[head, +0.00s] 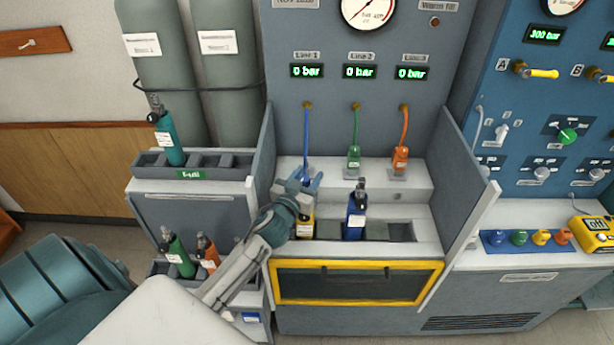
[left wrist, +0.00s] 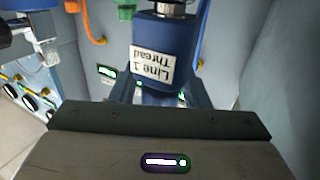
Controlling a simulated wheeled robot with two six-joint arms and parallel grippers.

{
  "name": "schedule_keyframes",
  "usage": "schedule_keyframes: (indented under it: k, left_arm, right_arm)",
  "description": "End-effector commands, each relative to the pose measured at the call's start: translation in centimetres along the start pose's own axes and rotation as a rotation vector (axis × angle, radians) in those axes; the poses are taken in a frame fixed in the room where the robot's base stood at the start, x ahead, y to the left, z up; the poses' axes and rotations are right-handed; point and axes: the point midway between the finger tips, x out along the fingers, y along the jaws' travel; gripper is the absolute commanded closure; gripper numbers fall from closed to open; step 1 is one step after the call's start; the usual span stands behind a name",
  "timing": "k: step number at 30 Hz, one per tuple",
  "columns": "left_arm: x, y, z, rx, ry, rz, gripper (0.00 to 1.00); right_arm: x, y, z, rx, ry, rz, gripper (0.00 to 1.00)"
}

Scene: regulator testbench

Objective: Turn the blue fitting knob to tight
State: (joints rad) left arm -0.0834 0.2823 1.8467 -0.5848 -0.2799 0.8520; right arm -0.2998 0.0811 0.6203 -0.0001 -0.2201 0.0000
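The blue fitting knob (head: 305,174) hangs at the lower end of the blue Line 1 hose (head: 306,130). In the left wrist view the blue fitting (left wrist: 168,30) is large and close, with an upside-down label reading "Line 1 Thread". My left gripper (head: 299,184) is at the fitting, with its blue fingertips around its lower part. I cannot tell whether the fingers press on it or leave a gap. A yellow cylinder (head: 305,226) stands under the gripper, partly hidden. My right gripper is not in view.
Green (head: 354,158) and orange (head: 400,158) fittings hang to the right. A blue bottle (head: 356,214) stands in the bench rack. A grey side panel (head: 262,150) stands left of my gripper. Line displays read 0 bar.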

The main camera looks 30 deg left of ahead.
Motion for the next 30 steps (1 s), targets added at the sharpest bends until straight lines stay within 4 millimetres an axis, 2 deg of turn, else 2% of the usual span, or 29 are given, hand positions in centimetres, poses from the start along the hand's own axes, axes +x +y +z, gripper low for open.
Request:
schedule_keyframes:
  k: [11,14,19,21,30]
  left_arm:
    - [0.0,0.0,-0.3,0.0,0.002,0.0,0.49]
    - [0.0,0.0,-1.0,-0.001,0.004,0.0,0.49]
    - [0.1,0.0,-3.6,0.0,0.006,0.002,0.49]
    - [-1.7,0.8,-3.1,-0.002,0.0,0.002,0.49]
    - [-8.6,3.7,-3.9,-0.007,0.0,0.001,0.49]
  right_arm:
    - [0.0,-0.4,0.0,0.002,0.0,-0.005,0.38]
    - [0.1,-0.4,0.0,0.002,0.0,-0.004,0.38]
    - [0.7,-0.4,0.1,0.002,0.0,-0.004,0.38]
    - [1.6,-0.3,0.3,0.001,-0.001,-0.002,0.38]
    - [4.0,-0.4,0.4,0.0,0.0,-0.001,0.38]
